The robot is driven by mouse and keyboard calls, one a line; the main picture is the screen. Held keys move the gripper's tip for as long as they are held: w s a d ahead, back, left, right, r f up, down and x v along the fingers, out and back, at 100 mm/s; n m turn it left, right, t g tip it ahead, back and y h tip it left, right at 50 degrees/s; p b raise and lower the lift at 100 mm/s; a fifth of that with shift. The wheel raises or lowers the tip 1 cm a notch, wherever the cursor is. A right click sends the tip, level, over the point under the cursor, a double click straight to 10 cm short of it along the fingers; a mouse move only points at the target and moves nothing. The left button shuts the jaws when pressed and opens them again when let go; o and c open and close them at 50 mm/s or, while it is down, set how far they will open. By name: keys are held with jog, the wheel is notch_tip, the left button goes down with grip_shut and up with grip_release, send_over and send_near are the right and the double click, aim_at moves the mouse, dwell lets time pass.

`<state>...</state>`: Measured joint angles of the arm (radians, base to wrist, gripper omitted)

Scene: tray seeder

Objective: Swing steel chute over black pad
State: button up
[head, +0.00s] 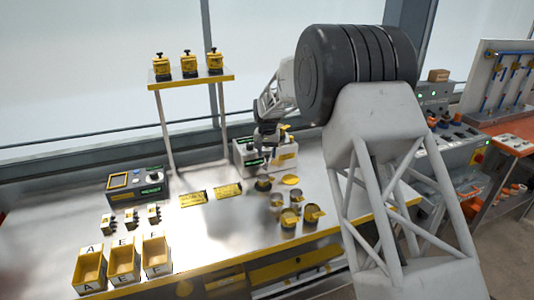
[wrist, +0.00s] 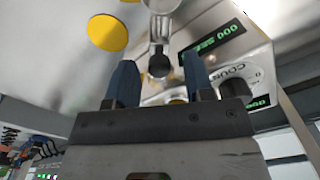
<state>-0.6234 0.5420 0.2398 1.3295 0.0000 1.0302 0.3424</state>
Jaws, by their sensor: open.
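In the wrist view the steel chute (wrist: 160,30) runs down from the top edge and ends in a dark round mouth. Its end lies between the two blue fingertips of my gripper (wrist: 158,68), with a gap on each side. My gripper is open. In the head view my gripper (head: 264,150) is in front of the white counter machine (head: 285,155), and the chute is too small to make out. A dark round pad (head: 263,184) lies on the bench below my gripper, with a yellow round pad (head: 291,180) to its right. The yellow pad (wrist: 108,32) is left of the chute in the wrist view.
Metal cups (head: 296,198) and yellow-topped containers (head: 290,217) stand in front of the pads. Yellow cards (head: 228,190) lie left. Lettered bins (head: 123,262) and a control box (head: 138,187) stand further left. A raised shelf (head: 190,78) holds three yellow jars.

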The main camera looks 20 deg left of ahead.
aim_at(267, 155)
jog(key=shift+r, duration=0.15)
jog(key=shift+r, duration=3.75)
